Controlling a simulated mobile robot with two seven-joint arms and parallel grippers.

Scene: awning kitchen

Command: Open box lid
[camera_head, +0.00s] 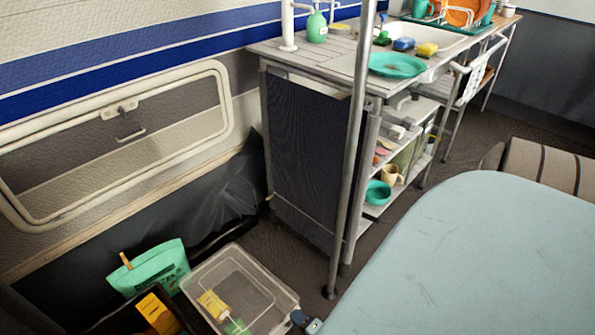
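A clear plastic box (240,291) stands on the floor at the bottom centre, with a yellow item and a green item showing inside. Its see-through lid appears to lie flat on top. My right gripper (307,322) shows only in a small part at the bottom edge, by the box's right front corner. I cannot tell whether it touches the box, or whether it is open or shut. My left gripper is not in view.
A dark crate with a green bag (152,268) and a yellow packet (158,314) stands left of the box. A metal pole (346,170) and the kitchen counter (318,60) rise behind it. A pale blue table (470,260) fills the right.

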